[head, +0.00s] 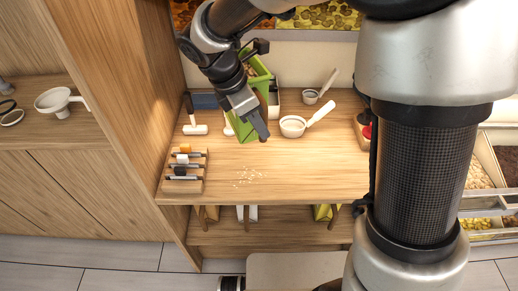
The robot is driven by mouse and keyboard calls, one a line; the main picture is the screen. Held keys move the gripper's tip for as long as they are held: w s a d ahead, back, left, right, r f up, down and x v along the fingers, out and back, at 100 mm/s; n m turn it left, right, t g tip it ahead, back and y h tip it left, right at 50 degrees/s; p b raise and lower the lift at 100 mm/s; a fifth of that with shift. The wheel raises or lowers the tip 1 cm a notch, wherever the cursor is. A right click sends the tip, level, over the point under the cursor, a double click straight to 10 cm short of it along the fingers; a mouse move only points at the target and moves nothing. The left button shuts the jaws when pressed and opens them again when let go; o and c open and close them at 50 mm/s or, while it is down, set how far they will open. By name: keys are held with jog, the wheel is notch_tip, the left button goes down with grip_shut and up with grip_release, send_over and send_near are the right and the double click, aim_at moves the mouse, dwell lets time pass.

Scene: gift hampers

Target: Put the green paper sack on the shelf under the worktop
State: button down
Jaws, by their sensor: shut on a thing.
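The green paper sack (243,129) is above the back part of the wooden worktop (305,172). It looks tilted, and its upper part shows behind my wrist. My gripper (260,130) is shut on the sack and hides part of it. I cannot tell how high the sack is above the worktop. The shelf under the worktop (285,238) shows below the front edge, with bare wood at its front. Its back part is hidden by the worktop.
On the shelf stand a brown sack (207,215), a white sack (251,214) and a yellow-green sack (322,212). The worktop holds a marker rack (185,187), a white scoop (293,126), a small cup (310,96) and scattered crumbs (247,177). A wooden side panel (120,90) stands left.

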notch_tip(320, 180, down, 12)
jog(key=b, duration=0.2)
jog(key=shift+r, duration=0.15)
jog(key=c, duration=1.6)
grip_release()
jog(key=shift+f, duration=0.2)
jog(key=shift+c, duration=0.2)
jog(key=p+v, duration=0.2)
jog(key=v, duration=1)
jog(key=shift+r, duration=0.2)
